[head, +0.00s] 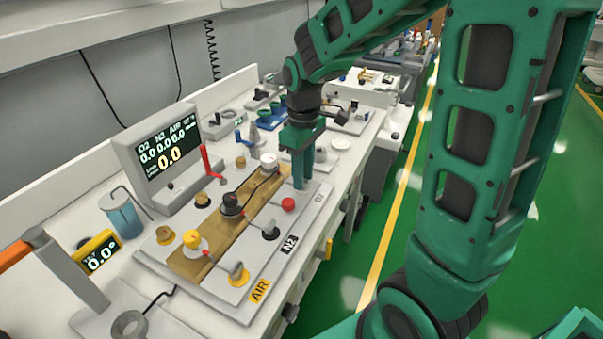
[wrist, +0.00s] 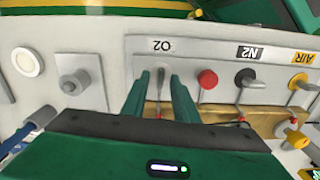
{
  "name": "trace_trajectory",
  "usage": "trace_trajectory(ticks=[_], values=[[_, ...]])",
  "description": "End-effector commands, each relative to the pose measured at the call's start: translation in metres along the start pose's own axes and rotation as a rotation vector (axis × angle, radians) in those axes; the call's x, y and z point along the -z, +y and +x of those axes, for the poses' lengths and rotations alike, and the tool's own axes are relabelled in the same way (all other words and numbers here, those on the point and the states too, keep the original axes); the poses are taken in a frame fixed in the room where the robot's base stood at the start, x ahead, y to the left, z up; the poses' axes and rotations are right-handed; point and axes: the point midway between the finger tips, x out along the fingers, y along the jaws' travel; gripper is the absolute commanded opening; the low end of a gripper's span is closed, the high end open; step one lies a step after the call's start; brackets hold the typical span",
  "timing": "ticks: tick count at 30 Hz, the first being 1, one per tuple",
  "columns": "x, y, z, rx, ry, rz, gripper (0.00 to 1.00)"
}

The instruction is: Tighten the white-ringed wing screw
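In the wrist view, a slim dark-and-grey wing screw (wrist: 160,79) stands by the O2 label on the pale panel (wrist: 120,50). I take it for the white-ringed one, but its ring cannot be made out. My gripper (wrist: 159,88) is open, with one green finger on each side of it; whether they touch it I cannot tell. In the head view, my gripper (head: 303,181) points down at the O2 end of the panel and hides this screw. The N2 screw (head: 270,232) has a black base. The AIR screw (head: 238,272) has yellow at its base.
A red cap (wrist: 208,78) sits close beside the gripper. A brown bar (head: 215,222) carries white (head: 268,161), black (head: 231,204) and yellow (head: 191,239) fittings. A red lever (head: 211,165) and a display box (head: 165,150) stand behind.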

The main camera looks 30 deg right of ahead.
Motion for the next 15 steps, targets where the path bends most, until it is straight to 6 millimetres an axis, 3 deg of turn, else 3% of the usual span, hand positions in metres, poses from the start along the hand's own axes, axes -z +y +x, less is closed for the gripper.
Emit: trace_trajectory(ticks=[7, 10, 15], values=[[0.0000, 0.0000, 0.0005, 0.000, 0.000, 0.000, 0.27], [0.0000, 0.0001, 0.0004, 0.000, 0.000, 0.000, 0.03], [0.0001, 0.0003, 0.0002, 0.000, 0.000, 0.001, 0.00]])
